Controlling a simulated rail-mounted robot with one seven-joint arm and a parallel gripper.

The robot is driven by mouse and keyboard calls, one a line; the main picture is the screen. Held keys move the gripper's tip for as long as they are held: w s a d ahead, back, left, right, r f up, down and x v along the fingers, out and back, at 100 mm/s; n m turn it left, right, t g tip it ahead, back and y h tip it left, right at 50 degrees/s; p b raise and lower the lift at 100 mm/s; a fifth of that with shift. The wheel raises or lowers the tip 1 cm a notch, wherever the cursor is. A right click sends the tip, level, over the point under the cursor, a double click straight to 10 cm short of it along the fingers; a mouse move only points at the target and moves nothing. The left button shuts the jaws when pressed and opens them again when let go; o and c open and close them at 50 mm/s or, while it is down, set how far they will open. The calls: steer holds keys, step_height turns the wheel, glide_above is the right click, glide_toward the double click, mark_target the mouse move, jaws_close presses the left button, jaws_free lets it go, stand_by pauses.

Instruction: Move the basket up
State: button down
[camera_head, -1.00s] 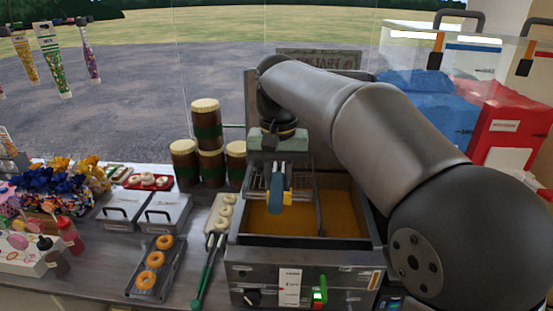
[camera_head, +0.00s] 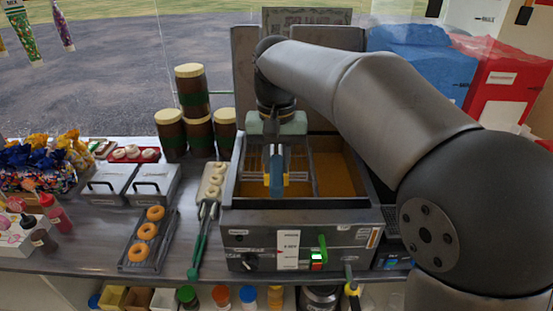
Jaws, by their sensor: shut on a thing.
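The fryer (camera_head: 300,235) stands right of centre, with two wells of golden oil. The wire basket (camera_head: 298,160) is at its left well, mostly hidden behind my gripper, so how deep it sits is hard to tell. My gripper (camera_head: 276,181) points down over this well. The right well (camera_head: 340,172) shows bare oil.
A rack of ring doughnuts (camera_head: 148,240), tongs (camera_head: 202,243) and two lidded grey containers (camera_head: 152,184) lie left of the fryer. Stacked brown jars (camera_head: 193,92) stand behind. My arm covers the right side.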

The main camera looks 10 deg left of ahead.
mark_target(276, 166)
step_height(276, 166, down, 2)
steer(key=shift+f+b, duration=0.15)
steer(key=shift+b, duration=0.75)
steer(key=shift+s, duration=0.3)
steer(key=shift+s+d+r+b, duration=0.15)
steer(key=shift+s+d, duration=0.05)
steer(key=shift+s, duration=0.45)
steer(key=shift+s+d+r+b, duration=0.1)
steer(key=shift+s+d+b, duration=0.1)
steer(key=shift+s, duration=0.4)
steer(key=shift+f+b, duration=0.75)
steer(key=shift+f, duration=0.85)
steer(key=c, duration=1.1)
jaws_free()
